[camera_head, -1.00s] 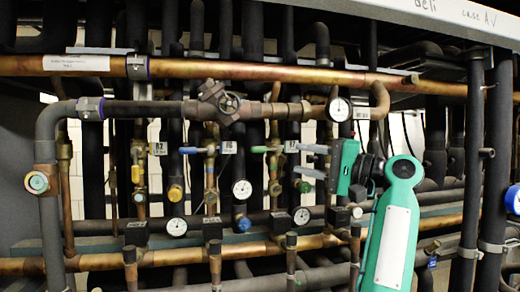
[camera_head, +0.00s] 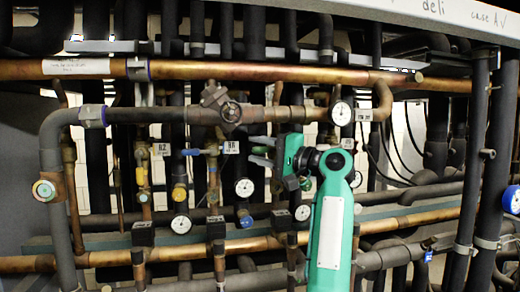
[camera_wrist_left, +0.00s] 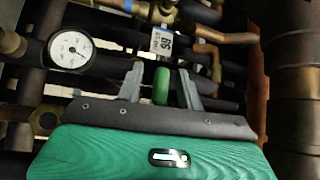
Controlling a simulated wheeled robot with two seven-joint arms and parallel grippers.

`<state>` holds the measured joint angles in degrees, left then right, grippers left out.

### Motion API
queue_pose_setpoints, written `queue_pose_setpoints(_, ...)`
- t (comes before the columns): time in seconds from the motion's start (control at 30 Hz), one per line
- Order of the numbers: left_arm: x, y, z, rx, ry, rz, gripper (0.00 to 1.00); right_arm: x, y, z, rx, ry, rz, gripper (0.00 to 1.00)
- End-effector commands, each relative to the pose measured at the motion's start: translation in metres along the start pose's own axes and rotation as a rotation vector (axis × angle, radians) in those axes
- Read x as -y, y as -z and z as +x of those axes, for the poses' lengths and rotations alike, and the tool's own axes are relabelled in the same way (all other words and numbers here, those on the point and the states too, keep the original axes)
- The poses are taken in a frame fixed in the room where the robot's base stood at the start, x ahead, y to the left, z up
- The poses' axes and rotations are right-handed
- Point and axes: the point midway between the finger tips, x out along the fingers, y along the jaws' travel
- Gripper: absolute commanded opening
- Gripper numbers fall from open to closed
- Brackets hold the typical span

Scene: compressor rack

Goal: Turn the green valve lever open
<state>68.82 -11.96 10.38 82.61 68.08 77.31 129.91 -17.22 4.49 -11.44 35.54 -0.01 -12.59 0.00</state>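The green valve lever (camera_head: 258,150) is a small green handle among the pipes, right of the middle valve tag. It also shows in the left wrist view (camera_wrist_left: 161,86), between the two grey fingers. My left gripper (camera_head: 256,150) reaches in from the right, its fingers pointing left at the lever. In the left wrist view my left gripper (camera_wrist_left: 163,67) is open, with a gap visible on each side of the lever. The valve body behind the gripper is partly hidden. My right gripper is not in view.
A blue lever (camera_head: 191,152) is just left of the green one. Round gauges (camera_head: 244,187) and a copper pipe (camera_head: 230,72) crowd around the gripper. A white-faced gauge (camera_wrist_left: 71,50) and a tag (camera_wrist_left: 160,42) are near the fingers in the wrist view.

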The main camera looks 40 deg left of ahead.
Motion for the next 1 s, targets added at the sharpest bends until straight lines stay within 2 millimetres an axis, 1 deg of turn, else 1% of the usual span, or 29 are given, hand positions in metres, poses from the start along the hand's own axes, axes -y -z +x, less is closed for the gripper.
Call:
queue_pose_setpoints(0.07,0.000,0.000,0.000,0.000,0.000,0.000,0.35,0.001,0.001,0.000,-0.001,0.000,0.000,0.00)
queue_pose_setpoints(0.1,0.000,0.000,0.000,0.000,0.000,0.000,0.27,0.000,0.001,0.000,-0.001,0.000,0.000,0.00)
queue_pose_setpoints(0.23,0.000,0.000,0.000,0.000,0.000,0.000,0.02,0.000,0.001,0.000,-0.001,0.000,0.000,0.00)
queue_pose_setpoints(0.27,0.000,0.000,0.000,0.000,0.000,0.000,0.00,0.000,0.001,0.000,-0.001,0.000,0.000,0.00)
queue_pose_setpoints(0.47,-0.001,0.000,-0.001,0.001,-0.003,-0.003,0.00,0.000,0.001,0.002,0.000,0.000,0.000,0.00)
queue_pose_setpoints(0.57,-0.005,-0.001,-0.001,0.007,-0.023,-0.022,0.00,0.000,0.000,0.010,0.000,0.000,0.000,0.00)
queue_pose_setpoints(0.8,-0.015,-0.001,-0.004,0.039,-0.147,-0.148,0.00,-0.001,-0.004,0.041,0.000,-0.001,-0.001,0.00)
queue_pose_setpoints(0.9,-0.019,-0.001,-0.005,0.059,-0.219,-0.217,0.00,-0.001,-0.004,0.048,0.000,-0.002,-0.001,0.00)
queue_pose_setpoints(1.0,-0.022,0.000,-0.007,0.076,-0.283,-0.281,0.00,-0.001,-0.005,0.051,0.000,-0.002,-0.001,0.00)
